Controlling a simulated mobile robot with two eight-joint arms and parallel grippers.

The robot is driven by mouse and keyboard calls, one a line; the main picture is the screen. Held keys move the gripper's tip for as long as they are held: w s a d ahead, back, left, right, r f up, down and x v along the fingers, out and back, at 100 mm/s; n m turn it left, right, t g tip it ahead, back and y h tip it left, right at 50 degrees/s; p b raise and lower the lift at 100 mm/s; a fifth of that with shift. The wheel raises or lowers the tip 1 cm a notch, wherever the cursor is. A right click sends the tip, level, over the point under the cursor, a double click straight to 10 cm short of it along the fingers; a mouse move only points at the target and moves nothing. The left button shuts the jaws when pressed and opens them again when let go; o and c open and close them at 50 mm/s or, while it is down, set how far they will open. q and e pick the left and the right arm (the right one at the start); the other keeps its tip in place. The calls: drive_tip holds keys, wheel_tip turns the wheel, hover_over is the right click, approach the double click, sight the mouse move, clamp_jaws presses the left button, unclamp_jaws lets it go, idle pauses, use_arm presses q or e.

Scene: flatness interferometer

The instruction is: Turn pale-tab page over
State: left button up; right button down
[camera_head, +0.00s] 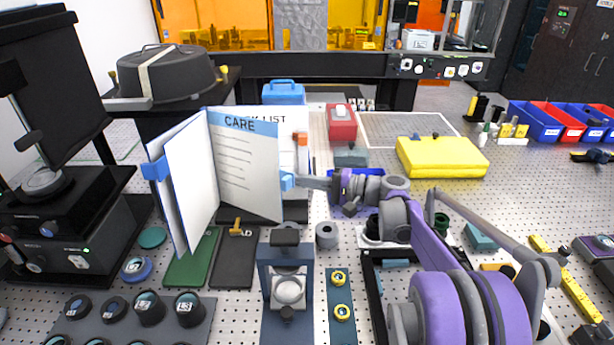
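A page stand with upright pages is left of centre. Its page headed CARE (246,165) faces me, with a pale blue tab (287,181) on its right edge. Another white page (190,185) angles out on the left, with a darker blue tab (156,168) at its outer edge. My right gripper (300,182) reaches in from the right, its tip at the pale tab. Its fingers look like one thin bar, so whether they are closed on the tab cannot be told. My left gripper is not in view.
A checklist board (290,135) stands behind the CARE page. A lens mount (286,280) and a grey ring (327,236) stand in front, with lenses (148,308) at front left. A yellow case (442,156) lies right of centre. The perforated bench behind my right arm is partly clear.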

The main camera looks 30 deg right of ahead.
idle(0.3)
drive_tip(key=s+a+r+m+t+h+p, duration=0.1)
drive_tip(key=s+a+h+p, duration=0.1)
drive_tip(key=a, duration=0.7)
drive_tip(key=shift+s+a, duration=0.4)
drive_tip(key=shift+s, duration=0.45)
